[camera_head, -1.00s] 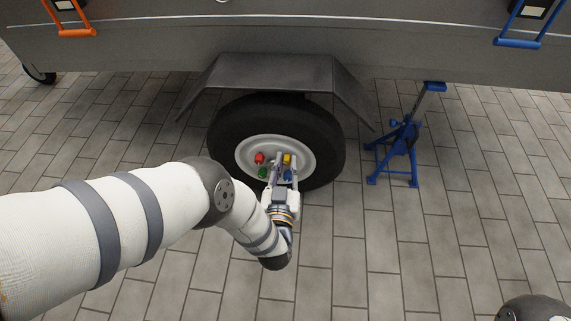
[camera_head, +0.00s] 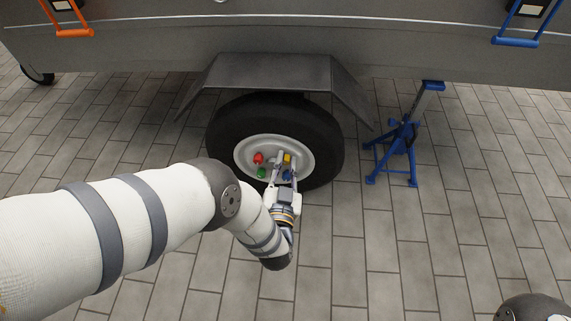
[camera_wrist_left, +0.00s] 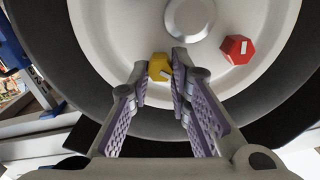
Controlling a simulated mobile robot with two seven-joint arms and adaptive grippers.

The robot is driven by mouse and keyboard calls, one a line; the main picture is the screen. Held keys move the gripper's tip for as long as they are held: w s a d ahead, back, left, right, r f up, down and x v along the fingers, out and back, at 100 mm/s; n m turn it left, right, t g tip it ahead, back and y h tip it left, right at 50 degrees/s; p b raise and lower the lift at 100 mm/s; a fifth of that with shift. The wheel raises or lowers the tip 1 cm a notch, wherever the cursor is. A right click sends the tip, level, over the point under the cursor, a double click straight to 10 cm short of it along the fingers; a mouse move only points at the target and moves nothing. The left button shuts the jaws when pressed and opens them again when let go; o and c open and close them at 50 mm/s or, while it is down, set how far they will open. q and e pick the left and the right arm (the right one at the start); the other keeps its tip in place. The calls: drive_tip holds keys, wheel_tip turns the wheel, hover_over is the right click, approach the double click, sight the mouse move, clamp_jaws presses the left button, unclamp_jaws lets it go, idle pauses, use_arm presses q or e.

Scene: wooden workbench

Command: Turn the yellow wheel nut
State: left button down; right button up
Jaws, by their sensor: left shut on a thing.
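The yellow wheel nut (camera_head: 287,159) sits at the upper right of the wheel's hub face, and it also shows in the left wrist view (camera_wrist_left: 159,67). My left gripper (camera_wrist_left: 160,66) has its two purple-padded fingers closed around the sides of this nut. In the head view the left gripper (camera_head: 281,163) reaches up to the wheel from below. The red wheel nut (camera_head: 258,158), green wheel nut (camera_head: 262,172) and blue wheel nut (camera_head: 287,175) sit on the same wheel (camera_head: 225,130). The blue one is partly hidden by the gripper. My right gripper is out of view.
A grey fender (camera_head: 275,72) overhangs the tyre. A blue jack stand (camera_head: 402,140) stands right of the wheel under the grey trailer body (camera_head: 300,30). Orange (camera_head: 74,31) and blue (camera_head: 516,41) handles hang above. The tiled floor in front is clear on the right.

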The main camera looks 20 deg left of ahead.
use_arm(q)
drive_tip(key=shift+s, duration=0.1)
drive_tip(key=c, duration=1.5)
unclamp_jaws()
drive_tip(key=v, duration=1.2)
